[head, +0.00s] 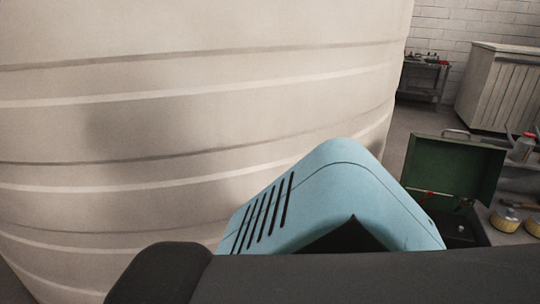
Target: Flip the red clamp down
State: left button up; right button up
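A green metal box (452,170) stands open at the right, its lid raised. Small red parts (428,193) show along the lower edge of the lid, partly hidden by the light blue casing. They are too small for me to tell whether one is the red clamp or how it is set. Neither of my grippers is in view. A dark, rounded shape crosses the bottom of the view, and I cannot tell what it is.
A large cream ribbed tank (190,120) fills the left and middle. A light blue slotted casing (345,185) stands close in front. Yellowish round tins (504,220) and a jar (522,148) sit on shelves at right. A pale cabinet (498,85) and bench (425,78) stand behind.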

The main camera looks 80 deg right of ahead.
aim_at(425, 198)
jog(key=z, duration=3.8)
jog(key=i+l, duration=1.55)
jog(key=i, duration=0.3)
